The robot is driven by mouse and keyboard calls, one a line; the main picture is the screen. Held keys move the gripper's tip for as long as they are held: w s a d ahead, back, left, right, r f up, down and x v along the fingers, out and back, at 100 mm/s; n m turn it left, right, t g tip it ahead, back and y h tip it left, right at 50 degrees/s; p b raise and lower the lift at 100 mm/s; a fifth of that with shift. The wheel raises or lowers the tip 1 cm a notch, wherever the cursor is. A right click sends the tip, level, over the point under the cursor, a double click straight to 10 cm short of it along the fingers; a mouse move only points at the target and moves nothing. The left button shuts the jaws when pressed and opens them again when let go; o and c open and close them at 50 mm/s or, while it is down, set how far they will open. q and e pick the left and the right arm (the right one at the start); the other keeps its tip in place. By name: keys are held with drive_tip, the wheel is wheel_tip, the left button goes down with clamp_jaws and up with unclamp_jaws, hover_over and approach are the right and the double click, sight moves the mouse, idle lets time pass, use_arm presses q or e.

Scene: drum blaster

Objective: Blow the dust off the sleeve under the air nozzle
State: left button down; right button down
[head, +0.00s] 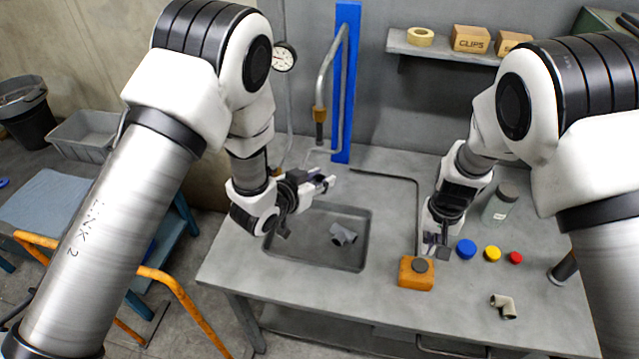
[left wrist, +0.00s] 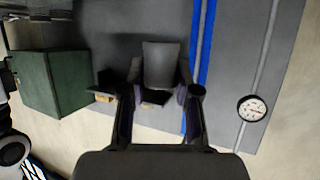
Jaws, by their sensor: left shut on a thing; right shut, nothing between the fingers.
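My left gripper (head: 322,183) is shut on a grey cylindrical sleeve (left wrist: 160,65), which shows between the fingers in the left wrist view. In the head view the sleeve is hard to tell from the fingers. The gripper is above the back of the tray, below the air nozzle (head: 320,115), a bent grey pipe with a brass-coloured end on a blue post (head: 347,80). I cannot tell whether dust lies on the sleeve. My right gripper (head: 436,245) is shut and empty, just behind an orange block (head: 415,282) with a dark round knob (head: 420,265). Contact there is unclear.
A dark tray (head: 300,260) holds a grey pipe fitting (head: 343,235). Blue (head: 466,249), yellow (head: 492,254) and red (head: 515,258) caps, a bottle (head: 499,205) and a pale elbow (head: 503,305) stand right. A thin dark tube (head: 417,205) crosses the bench. A gauge (head: 284,57) hangs behind.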

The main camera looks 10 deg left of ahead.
use_arm(q)
drive_tip(key=shift+s, duration=0.1)
drive_tip(key=s, duration=0.9)
drive_tip(key=shift+s, duration=0.4)
idle(0.4)
